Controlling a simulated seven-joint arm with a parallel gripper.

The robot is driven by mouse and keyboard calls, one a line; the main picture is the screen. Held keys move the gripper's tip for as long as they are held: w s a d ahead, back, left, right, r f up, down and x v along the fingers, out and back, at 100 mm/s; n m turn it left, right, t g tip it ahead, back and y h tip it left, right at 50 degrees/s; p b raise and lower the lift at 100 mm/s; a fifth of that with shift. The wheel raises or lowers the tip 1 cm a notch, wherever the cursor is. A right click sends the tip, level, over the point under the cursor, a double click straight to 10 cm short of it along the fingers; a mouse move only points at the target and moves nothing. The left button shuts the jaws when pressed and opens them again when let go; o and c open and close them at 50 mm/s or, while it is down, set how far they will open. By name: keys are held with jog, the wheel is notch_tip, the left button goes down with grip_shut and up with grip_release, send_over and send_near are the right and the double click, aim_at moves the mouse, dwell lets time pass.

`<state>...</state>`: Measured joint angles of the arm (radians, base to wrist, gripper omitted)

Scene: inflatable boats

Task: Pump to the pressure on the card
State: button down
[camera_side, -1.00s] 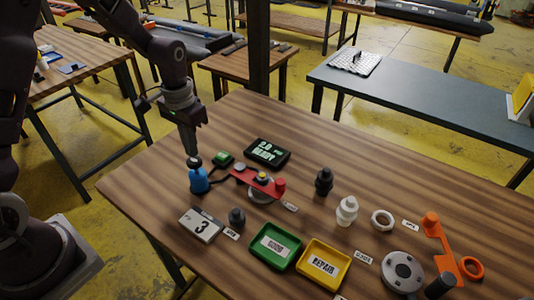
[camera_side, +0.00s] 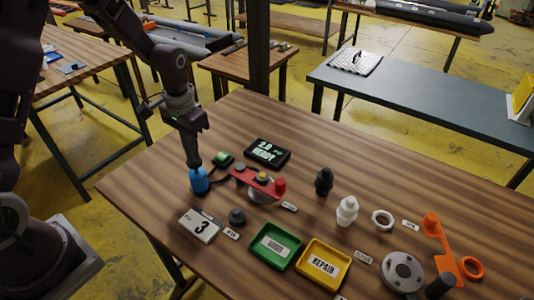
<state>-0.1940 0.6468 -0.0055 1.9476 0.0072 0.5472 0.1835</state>
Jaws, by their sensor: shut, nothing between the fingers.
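My gripper (camera_side: 194,160) is shut and points down onto the top of a blue pump (camera_side: 199,182) at the left of the wooden table. The pump's dark knob is hidden behind the fingertips or pressed down under them. A white card (camera_side: 199,225) with a large 3 lies in front of the pump. A black display (camera_side: 267,152) with green text, seemingly 2.0 and a word below, stands behind. A green button box (camera_side: 223,159) sits between pump and display. A red lever piece (camera_side: 258,183) lies over a grey round valve (camera_side: 261,196) to the right.
A green tray (camera_side: 276,247) and a yellow tray (camera_side: 324,266) labelled REPAIR lie at the front. A black fitting (camera_side: 324,181), a white fitting (camera_side: 347,211), a ring (camera_side: 383,220) and an orange part (camera_side: 440,235) stand to the right. A dark grey knob (camera_side: 237,216) is near the card.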

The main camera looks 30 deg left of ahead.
jog(key=shift+f, duration=1.3)
jog(key=shift+r, duration=2.05)
jog(key=shift+r, duration=0.1)
jog(key=s+d+r+t, duration=0.2)
jog(key=s+r, duration=0.3)
jog(key=r, duration=0.3)
jog(key=s+d+r+t, duration=0.1)
jog(key=s+d+r, duration=0.3)
jog(key=r, duration=0.5)
jog(key=s+d+r+t, duration=0.1)
jog(key=s+r+t, duration=0.1)
jog(key=s, duration=1.2)
jog(key=shift+r+t, duration=0.3)
jog(key=shift+r, duration=0.2)
